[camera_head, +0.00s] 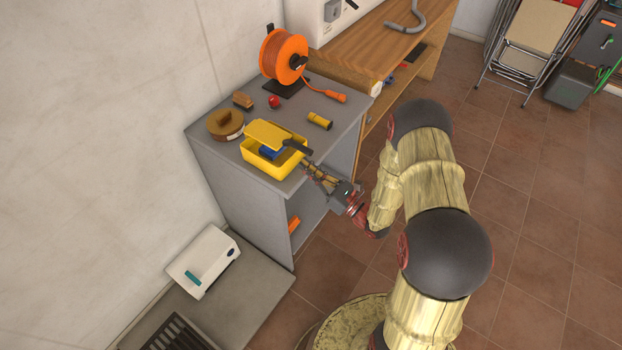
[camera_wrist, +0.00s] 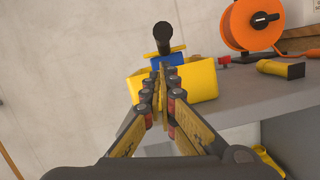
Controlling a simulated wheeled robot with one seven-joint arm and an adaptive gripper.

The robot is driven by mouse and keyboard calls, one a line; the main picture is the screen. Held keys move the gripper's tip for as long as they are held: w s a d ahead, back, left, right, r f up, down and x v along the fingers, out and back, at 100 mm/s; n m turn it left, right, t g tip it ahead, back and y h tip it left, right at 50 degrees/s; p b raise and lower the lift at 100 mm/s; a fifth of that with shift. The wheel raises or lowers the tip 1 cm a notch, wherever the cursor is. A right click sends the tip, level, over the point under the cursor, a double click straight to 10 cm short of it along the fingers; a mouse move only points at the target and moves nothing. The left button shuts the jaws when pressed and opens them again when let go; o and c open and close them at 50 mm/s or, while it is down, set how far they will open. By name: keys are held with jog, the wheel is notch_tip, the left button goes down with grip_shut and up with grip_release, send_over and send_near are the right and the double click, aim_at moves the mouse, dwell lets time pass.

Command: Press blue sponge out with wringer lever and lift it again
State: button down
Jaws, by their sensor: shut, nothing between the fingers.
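The yellow wringer bucket (camera_head: 286,163) stands on the grey cabinet top near its front edge; it also shows in the wrist view (camera_wrist: 203,80). The yellow press plate (camera_head: 264,133) of the wringer is above the rim. The black lever handle (camera_head: 298,147) points outward; in the wrist view its round end (camera_wrist: 162,36) faces me. The blue sponge (camera_head: 269,153) shows partly under the plate, also in the wrist view (camera_wrist: 168,60). My gripper (camera_head: 307,166) is shut and empty, close to the bucket's near side and below the lever end (camera_wrist: 160,68). Contact with the bucket cannot be told.
The wall is behind. Open floor lies to the right.

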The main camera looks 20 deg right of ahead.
jog(key=shift+w+r, duration=0.15)
jog(key=shift+r, duration=0.55)
jog(key=shift+d, duration=0.1)
